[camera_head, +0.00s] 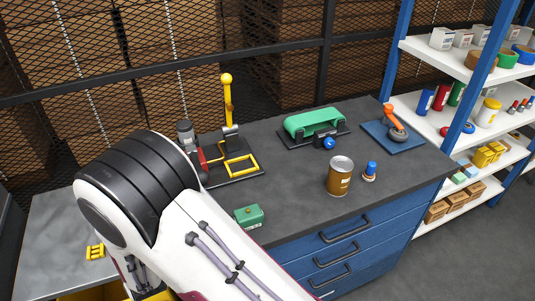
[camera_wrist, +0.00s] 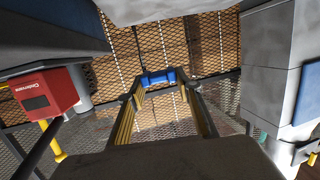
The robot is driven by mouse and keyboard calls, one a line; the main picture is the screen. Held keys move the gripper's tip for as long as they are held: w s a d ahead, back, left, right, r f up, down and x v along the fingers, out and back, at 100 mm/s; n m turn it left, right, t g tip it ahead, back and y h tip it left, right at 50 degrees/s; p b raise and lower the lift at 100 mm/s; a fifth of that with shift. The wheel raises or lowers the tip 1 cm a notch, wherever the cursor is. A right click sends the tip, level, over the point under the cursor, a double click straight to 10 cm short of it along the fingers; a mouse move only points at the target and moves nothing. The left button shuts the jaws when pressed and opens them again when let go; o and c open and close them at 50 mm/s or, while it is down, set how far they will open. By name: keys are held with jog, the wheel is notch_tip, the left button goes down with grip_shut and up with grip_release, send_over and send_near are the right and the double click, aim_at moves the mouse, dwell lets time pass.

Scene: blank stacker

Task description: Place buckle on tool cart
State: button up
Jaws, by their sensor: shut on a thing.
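In the wrist view my gripper (camera_wrist: 160,91) points away from the camera, its two yellow-padded fingers closed on a small blue piece at the tips. This piece looks like the buckle (camera_wrist: 160,76); its details are too small to tell. My arm hides the gripper and buckle in the head view. A grey metal top (camera_head: 50,222) stands left of the workbench and may be the tool cart; I cannot tell for certain. A small yellow slotted piece (camera_head: 95,252) lies on it.
The dark workbench (camera_head: 285,180) holds a press with a yellow-knobbed lever (camera_head: 228,105), a green belt machine (camera_head: 314,122), a brown can (camera_head: 340,177) and a green box (camera_head: 249,216). A red housing (camera_wrist: 45,92) is close on the wrist view's left. Mesh fencing stands behind.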

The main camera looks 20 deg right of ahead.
notch_tip(320, 180, up, 10)
jog(key=shift+f, duration=0.15)
jog(key=w+d+r, duration=0.1)
jog(key=w+d, duration=0.1)
jog(key=d, duration=1)
jog(key=w+d+r, duration=0.2)
jog(key=w+d, duration=0.1)
jog(key=d, duration=0.8)
jog(key=s+d+f+n+g+y, duration=0.1)
jog(key=s+d+f+n+y, duration=0.2)
jog(key=s+d, duration=1.1)
jog(key=shift+m, duration=0.4)
jog(key=shift+w+d+f, duration=0.3)
jog(key=shift+d+f, duration=0.1)
jog(key=shift+f, duration=0.45)
jog(key=shift+w+d+f, duration=0.3)
jog(key=shift+d+f, duration=0.1)
jog(key=shift+f, duration=0.4)
jog(key=shift+w+d+f, duration=0.3)
jog(key=shift+d+f, duration=0.1)
jog(key=shift+f, duration=0.45)
jog(key=shift+f, duration=0.1)
jog(key=shift+f, duration=2.8)
jog(key=shift+f, duration=0.1)
